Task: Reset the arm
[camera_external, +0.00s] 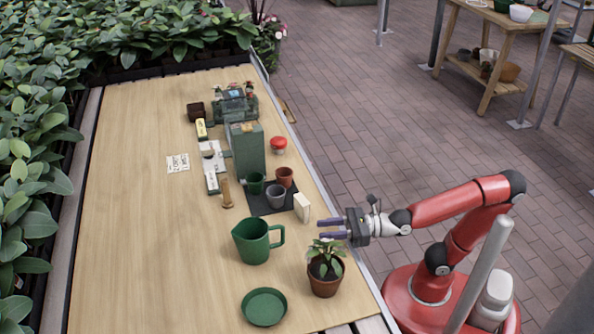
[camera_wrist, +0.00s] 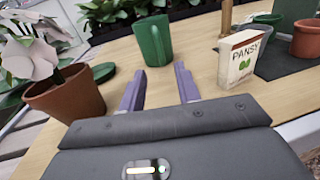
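My gripper (camera_external: 333,228) is at the right edge of the wooden table, at the end of my red arm. In the wrist view my gripper (camera_wrist: 159,88) has its two purple fingers spread apart with nothing between them. The potted plant (camera_external: 325,266) in a terracotta pot stands close in front of the gripper at the table's near right. A seed box marked PANSY (camera_wrist: 241,58) stands upright just right of the fingers in the wrist view; it is the white box (camera_external: 302,207) in the external view. The green pitcher (camera_wrist: 154,42) stands beyond the fingers.
A green saucer (camera_external: 264,307) lies at the table's near end. A dark mat (camera_external: 259,208) holds small pots. A green box (camera_external: 245,150) and a red-topped item (camera_external: 278,146) stand farther back. The table's left side (camera_external: 140,230) is clear. Leafy plants line the left.

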